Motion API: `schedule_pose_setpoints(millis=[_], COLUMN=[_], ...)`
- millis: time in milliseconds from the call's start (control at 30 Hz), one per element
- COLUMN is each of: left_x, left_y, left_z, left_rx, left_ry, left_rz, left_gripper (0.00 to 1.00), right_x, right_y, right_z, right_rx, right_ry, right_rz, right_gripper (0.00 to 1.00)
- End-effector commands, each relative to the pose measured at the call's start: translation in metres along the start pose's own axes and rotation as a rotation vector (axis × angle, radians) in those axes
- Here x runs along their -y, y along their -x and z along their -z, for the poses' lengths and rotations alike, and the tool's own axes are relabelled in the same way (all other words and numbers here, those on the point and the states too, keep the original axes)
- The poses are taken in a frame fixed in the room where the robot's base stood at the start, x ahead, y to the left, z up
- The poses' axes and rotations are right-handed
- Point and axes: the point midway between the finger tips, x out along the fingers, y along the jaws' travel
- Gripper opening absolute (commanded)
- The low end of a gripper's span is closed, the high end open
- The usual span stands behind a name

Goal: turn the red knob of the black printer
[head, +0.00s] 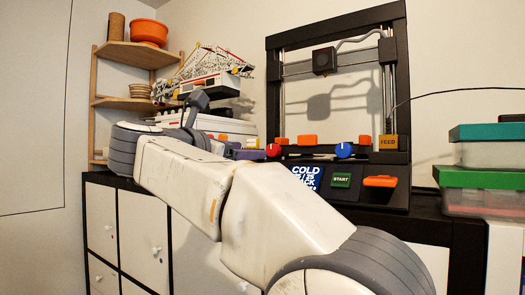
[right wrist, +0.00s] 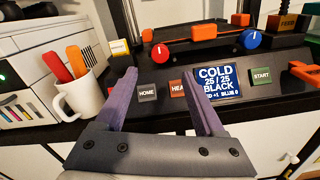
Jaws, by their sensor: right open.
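The black printer (head: 398,85) stands on the cabinet top, with an open frame and a sloped front panel. Its red knob (head: 273,150) with a white mark is at the left of the panel in the head view. In the right wrist view the red knob (right wrist: 163,54) shows beyond and between the fingertips. My right gripper (head: 246,153) has purple fingers and is just left of the red knob in the head view. In the right wrist view the right gripper (right wrist: 160,74) is open and empty, apart from the knob. My left gripper is not in view.
A blue knob (right wrist: 249,39) sits right of the red one. The panel has a display (right wrist: 217,82), HOME (right wrist: 147,93) and START (right wrist: 262,76) buttons. A white mug (right wrist: 82,97) with tools stands left of my fingers. Green-lidded boxes (head: 478,176) stand right of the printer.

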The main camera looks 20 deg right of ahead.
Motion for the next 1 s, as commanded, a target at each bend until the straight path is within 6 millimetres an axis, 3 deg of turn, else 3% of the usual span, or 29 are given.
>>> schedule_pose_setpoints(millis=[300, 433, 600, 900, 1000], left_x=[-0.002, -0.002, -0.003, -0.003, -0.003], left_y=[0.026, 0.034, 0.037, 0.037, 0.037], left_z=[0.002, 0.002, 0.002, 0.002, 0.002], left_rx=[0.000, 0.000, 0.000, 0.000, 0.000], left_ry=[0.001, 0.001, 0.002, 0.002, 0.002], left_rz=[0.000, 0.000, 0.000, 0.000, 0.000], left_gripper=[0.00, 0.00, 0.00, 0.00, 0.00], right_x=[0.000, -0.001, -0.002, -0.002, -0.002], right_y=[-0.060, -0.078, -0.090, -0.091, -0.091], right_z=[-0.005, -0.004, -0.002, 0.000, -0.001], right_rx=[0.004, 0.003, 0.002, 0.002, 0.002], right_ry=[0.005, 0.006, 0.005, 0.005, 0.005], right_rz=[0.003, 0.000, -0.004, -0.006, -0.006], right_gripper=[0.71, 0.71, 0.71, 0.71, 0.33])
